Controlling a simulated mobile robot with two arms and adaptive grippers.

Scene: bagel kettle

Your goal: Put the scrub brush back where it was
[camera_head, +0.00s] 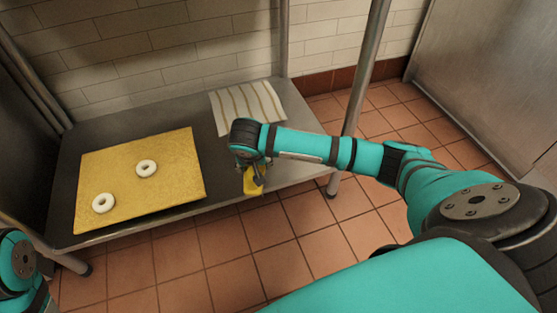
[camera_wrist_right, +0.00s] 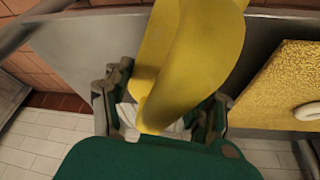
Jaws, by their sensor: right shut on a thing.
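The yellow scrub brush (camera_head: 252,184) is in my right gripper (camera_head: 250,172), at the front edge of the steel table near its right end. In the right wrist view the brush (camera_wrist_right: 190,60) passes between the two fingers of the right gripper (camera_wrist_right: 162,108), which are shut on it. Its bristles cannot be made out. Whether the brush touches the table cannot be told. Only a piece of my left arm shows at the lower left of the head view; its gripper is out of frame.
A gold board (camera_head: 125,188) with two white bagels (camera_head: 146,168) (camera_head: 103,203) lies on the left of the steel table (camera_head: 215,180). A striped cloth (camera_head: 246,104) lies at the back right. Metal posts (camera_head: 364,65) rise at the table's corners. Bare tabletop shows between board and gripper.

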